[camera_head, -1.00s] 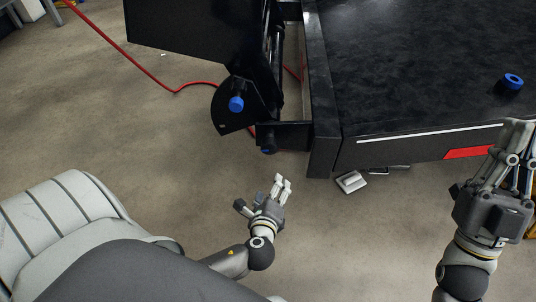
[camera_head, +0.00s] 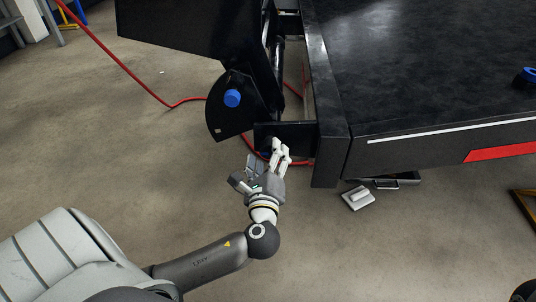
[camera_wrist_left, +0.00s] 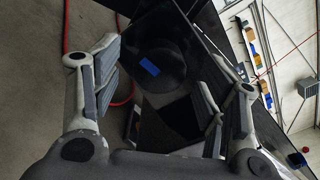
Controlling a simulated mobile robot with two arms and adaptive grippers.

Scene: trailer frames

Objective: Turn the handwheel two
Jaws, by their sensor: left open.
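A blue knob (camera_head: 232,98) sits on the black quarter-round plate of the trailer's end flap. I cannot tell which of these is handwheel two. My left gripper (camera_head: 264,160) is open, just below the corner bracket and close to the low blue part. In the left wrist view, a dark round thing with a blue patch (camera_wrist_left: 149,66) lies beyond and between the open fingers. I cannot tell whether they touch it.
The black trailer bed (camera_head: 420,70) fills the upper right, with another blue ring (camera_head: 526,77) at the right edge. The black flap (camera_head: 185,35) hangs at its left. A red cable (camera_head: 130,72) runs across the floor. Open floor (camera_head: 110,150) lies to the left.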

